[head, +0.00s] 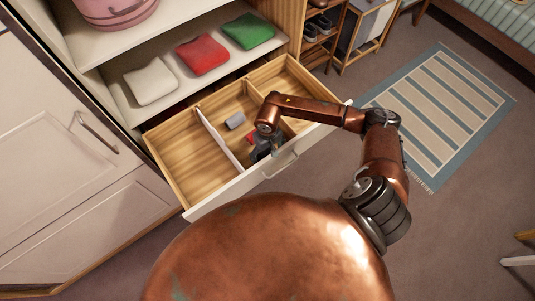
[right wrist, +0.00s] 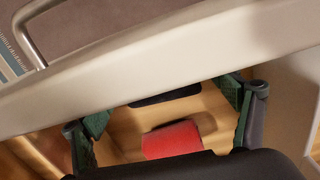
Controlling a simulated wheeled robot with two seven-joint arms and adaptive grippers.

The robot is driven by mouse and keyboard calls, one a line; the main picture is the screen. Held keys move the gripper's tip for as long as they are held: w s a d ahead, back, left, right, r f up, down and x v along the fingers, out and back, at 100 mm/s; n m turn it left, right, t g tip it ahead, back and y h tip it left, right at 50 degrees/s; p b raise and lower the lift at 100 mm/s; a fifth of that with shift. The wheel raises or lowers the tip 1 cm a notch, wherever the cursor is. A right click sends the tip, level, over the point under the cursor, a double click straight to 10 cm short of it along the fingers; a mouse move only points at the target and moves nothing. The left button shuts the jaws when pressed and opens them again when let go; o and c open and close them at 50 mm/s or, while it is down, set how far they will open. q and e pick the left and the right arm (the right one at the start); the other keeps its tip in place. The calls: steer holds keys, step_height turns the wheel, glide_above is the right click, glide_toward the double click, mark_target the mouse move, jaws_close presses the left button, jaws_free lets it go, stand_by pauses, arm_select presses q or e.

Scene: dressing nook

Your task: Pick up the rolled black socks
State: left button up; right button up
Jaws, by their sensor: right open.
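The rolled black socks (right wrist: 165,95) show in the right wrist view as a dark rounded strip on the wooden drawer floor, close behind the white drawer front. In the head view I cannot pick them out; my right gripper covers that spot. A red roll (right wrist: 171,140) lies beside them, and its edge shows in the head view (head: 250,137). My right gripper (head: 262,152) is down at the middle compartment of the open drawer. Its green-padded fingers (right wrist: 168,110) are apart, with the black socks and red roll between them in the picture. My left gripper is out of view.
A grey roll (head: 235,121) lies further back in the same compartment. A white divider (head: 218,139) stands to its left. The drawer front (head: 225,187) with its handle is close to my gripper. Folded white, red (head: 203,54) and green clothes lie on the shelf above.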

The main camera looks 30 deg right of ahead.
steer(key=shift+f, duration=0.15)
steer(key=shift+c, duration=0.7)
steer(key=c, duration=1)
steer(key=shift+c, duration=0.2)
